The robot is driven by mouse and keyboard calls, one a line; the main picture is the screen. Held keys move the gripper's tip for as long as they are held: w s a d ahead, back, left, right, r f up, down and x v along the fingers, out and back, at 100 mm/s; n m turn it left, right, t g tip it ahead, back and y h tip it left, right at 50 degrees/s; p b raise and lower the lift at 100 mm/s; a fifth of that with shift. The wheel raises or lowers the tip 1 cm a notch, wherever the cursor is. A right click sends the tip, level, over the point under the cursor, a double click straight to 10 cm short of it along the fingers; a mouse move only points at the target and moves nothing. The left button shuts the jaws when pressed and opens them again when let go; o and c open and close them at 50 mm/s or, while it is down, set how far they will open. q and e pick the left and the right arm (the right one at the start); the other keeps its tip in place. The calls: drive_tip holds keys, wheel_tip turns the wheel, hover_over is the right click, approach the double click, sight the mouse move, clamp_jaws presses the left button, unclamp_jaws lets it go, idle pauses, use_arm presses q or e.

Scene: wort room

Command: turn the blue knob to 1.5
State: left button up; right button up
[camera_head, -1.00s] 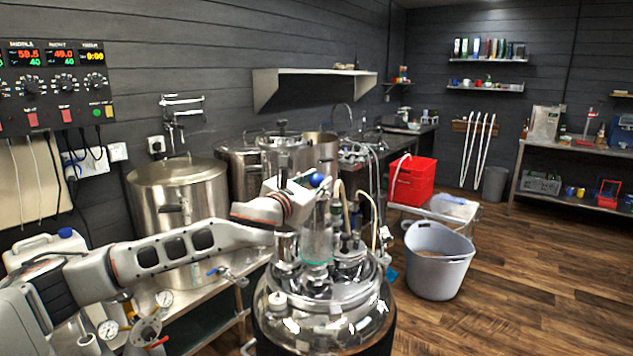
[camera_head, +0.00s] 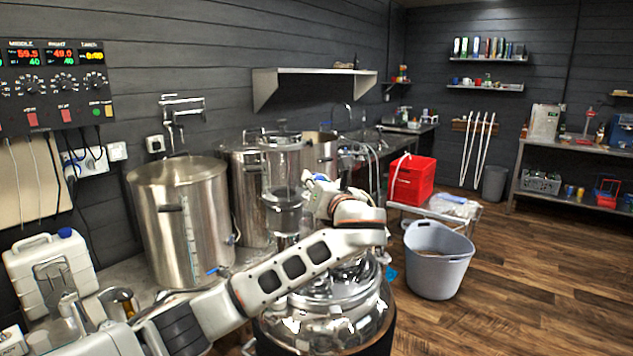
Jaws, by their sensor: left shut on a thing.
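The blue knob (camera_head: 320,177) shows as a small blue patch above the shiny steel vessel (camera_head: 340,310), near the middle of the view. My left arm comes in from the lower left, and its wrist bends up in front of the vessel. My left gripper (camera_head: 314,183) is at the blue knob and shut on it. The fingers are small and partly hidden by the wrist, and I cannot read the knob's setting. My right gripper is not in view.
A clear glass cylinder (camera_head: 283,165) stands just left of the gripper. Large steel kettles (camera_head: 180,215) stand behind on the left, with a white jug (camera_head: 50,268) beside them. A grey tub (camera_head: 437,262) and a red crate (camera_head: 412,180) are right; the wood floor (camera_head: 540,290) is open there.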

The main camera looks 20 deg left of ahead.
use_arm(q)
drive_tip(key=shift+n+g+y, duration=1.3)
drive_tip(key=shift+g+y, duration=0.1)
drive_tip(key=shift+y, duration=0.2)
drive_tip(key=shift+r+n+g+y, duration=0.1)
drive_tip(key=shift+n+g+y, duration=0.2)
drive_tip(key=o, duration=1.1)
drive_tip(key=v, duration=0.7)
drive_tip(key=shift+s+d, duration=0.1)
drive_tip(key=shift+d, duration=0.05)
